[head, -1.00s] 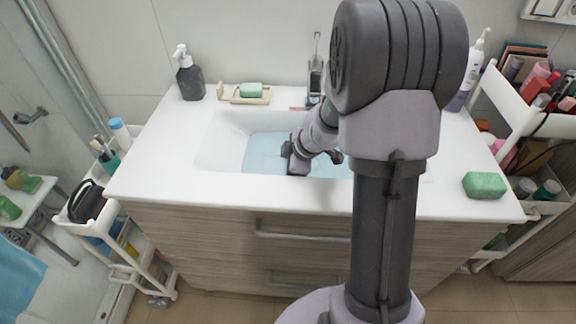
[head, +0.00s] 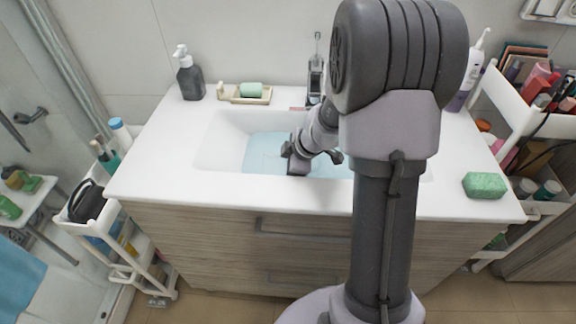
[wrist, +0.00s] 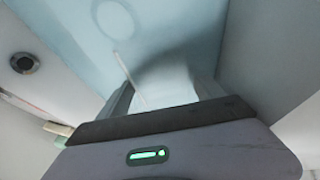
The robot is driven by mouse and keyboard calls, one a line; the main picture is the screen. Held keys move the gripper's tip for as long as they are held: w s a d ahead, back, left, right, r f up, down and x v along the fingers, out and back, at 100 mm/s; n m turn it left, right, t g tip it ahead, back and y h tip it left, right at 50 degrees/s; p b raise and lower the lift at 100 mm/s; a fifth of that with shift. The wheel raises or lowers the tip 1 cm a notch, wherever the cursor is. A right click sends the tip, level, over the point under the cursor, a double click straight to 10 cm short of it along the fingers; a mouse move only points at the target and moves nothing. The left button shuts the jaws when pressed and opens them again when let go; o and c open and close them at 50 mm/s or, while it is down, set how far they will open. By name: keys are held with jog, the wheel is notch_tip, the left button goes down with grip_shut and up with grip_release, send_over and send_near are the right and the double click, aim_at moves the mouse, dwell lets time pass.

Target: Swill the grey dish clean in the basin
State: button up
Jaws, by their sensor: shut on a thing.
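The basin (head: 215,150) is set in the white counter and holds pale blue water (head: 262,152). My gripper (head: 298,168) is down in the basin at the water, near its front side. In the wrist view my gripper (wrist: 163,92) is shut on a pale grey thing, which appears to be the grey dish (wrist: 172,84); only part of it shows, blurred, between the fingers. The dish cannot be made out in the head view, where my arm and gripper cover that spot. The water (wrist: 150,30) also fills the top of the wrist view.
A green sponge (head: 485,185) lies on the counter's right side. Carts flank the counter. The counter's left front is clear.

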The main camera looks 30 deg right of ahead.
jog(key=shift+s+a+f, duration=0.35)
jog(key=shift+s+f, duration=0.2)
jog(key=shift+f, duration=0.25)
jog(key=shift+w+a+r, duration=0.1)
jog(key=shift+r, duration=0.3)
jog(key=shift+o, duration=0.2)
notch_tip(320, 180, up, 13)
jog(key=p, duration=0.8)
jog(key=shift+w, duration=0.4)
jog(key=shift+r, duration=0.4)
